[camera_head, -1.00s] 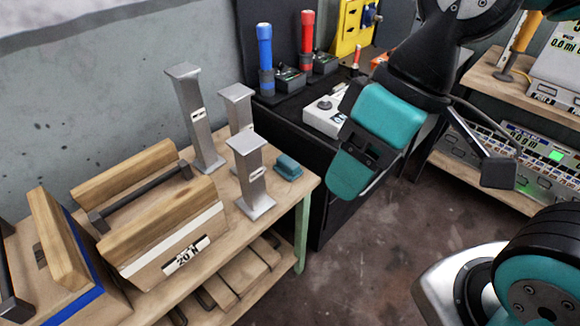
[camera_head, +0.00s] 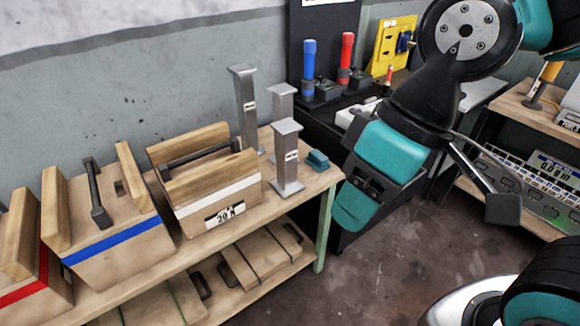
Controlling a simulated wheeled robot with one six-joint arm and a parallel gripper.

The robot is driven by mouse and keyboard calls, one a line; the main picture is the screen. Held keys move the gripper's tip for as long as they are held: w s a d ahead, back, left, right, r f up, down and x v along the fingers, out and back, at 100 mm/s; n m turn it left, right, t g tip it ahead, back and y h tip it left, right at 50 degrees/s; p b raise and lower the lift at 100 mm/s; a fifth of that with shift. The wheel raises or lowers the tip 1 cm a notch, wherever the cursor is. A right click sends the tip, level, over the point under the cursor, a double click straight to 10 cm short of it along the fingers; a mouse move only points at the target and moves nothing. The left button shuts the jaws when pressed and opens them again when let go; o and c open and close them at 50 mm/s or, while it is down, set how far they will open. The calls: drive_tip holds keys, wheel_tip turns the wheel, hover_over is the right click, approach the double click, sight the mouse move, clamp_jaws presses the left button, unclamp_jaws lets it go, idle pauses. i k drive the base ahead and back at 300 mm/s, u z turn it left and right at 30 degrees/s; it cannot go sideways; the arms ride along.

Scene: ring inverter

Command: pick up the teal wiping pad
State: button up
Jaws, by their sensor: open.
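The teal wiping pad (camera_head: 317,160) is a small block lying on the right end of the wooden bench top (camera_head: 318,183). It sits just right of the grey metal posts, close to the bench's right edge. My gripper (camera_head: 428,204) is at the right, in front of the dark bench and over the floor. It is apart from the pad, to its right. Its teal and black housing hides part of the dark bench behind it. Its jaws are open, with nothing seen between them.
Several grey metal posts (camera_head: 287,160) stand close to the pad's left. Wooden boxes with handles (camera_head: 205,180) fill the bench further left. Behind, a black bench holds blue (camera_head: 309,65) and red (camera_head: 346,55) cylinders. Bare floor (camera_head: 400,265) lies in front at the right.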

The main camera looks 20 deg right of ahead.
sight(320, 163)
drive_tip(key=u, duration=0.15)
drive_tip(key=i, duration=1.1)
drive_tip(key=z, duration=0.1)
